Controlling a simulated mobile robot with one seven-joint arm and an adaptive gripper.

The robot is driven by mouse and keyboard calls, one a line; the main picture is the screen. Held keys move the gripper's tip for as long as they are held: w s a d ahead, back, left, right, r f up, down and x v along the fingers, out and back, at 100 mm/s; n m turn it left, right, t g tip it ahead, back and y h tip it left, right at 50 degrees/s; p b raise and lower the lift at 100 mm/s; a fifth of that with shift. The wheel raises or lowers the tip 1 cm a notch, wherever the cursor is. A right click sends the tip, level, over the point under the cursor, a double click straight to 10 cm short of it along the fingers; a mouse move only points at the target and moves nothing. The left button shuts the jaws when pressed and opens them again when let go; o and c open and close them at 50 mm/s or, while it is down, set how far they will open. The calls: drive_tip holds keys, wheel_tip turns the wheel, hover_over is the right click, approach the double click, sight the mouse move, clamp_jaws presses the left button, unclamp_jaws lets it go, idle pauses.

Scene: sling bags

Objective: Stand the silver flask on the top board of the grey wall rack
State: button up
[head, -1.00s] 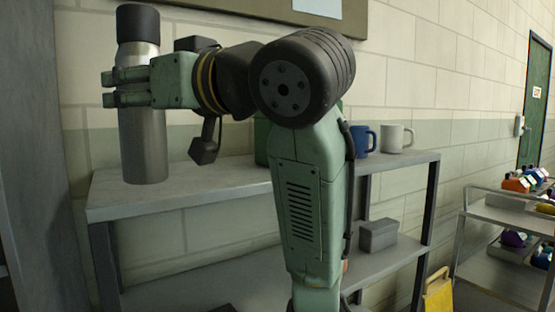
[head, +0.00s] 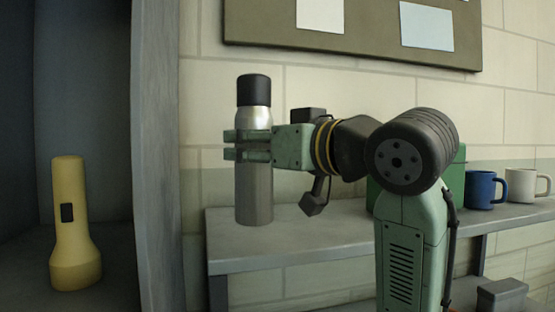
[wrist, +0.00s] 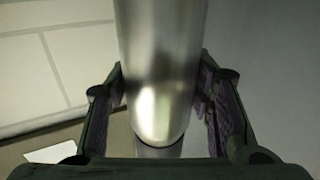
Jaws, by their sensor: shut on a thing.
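The silver flask (head: 254,190) with a black cap is upright in the head view, left of the middle. My gripper (head: 246,145) is shut on it around its upper body, below the cap. The flask's silver body (wrist: 160,70) fills the middle of the wrist view between the two fingers (wrist: 160,115). In the head view the flask's base overlaps the top board of the grey wall rack (head: 330,232) near its left end. I cannot tell whether the base touches the board. My arm hides part of the board's middle.
A blue mug (head: 482,190), a white mug (head: 524,185) and a partly hidden green box (head: 459,170) stand on the top board to the right. A yellow flashlight (head: 75,225) stands in a grey cabinet (head: 160,160) at the left. A notice board (head: 360,30) hangs above.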

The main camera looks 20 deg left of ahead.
drive_tip(key=w+f+p, duration=0.3)
drive_tip(key=w+f, duration=0.1)
drive_tip(key=w, duration=0.3)
drive_tip(key=shift+w, duration=0.35)
drive_tip(key=shift+f, duration=0.2)
drive_tip(key=o, duration=1.5)
drive_tip(key=shift+o, duration=0.2)
drive_tip(key=b+v, duration=0.3)
drive_tip(key=v, duration=0.9)
drive_tip(key=shift+r, duration=0.2)
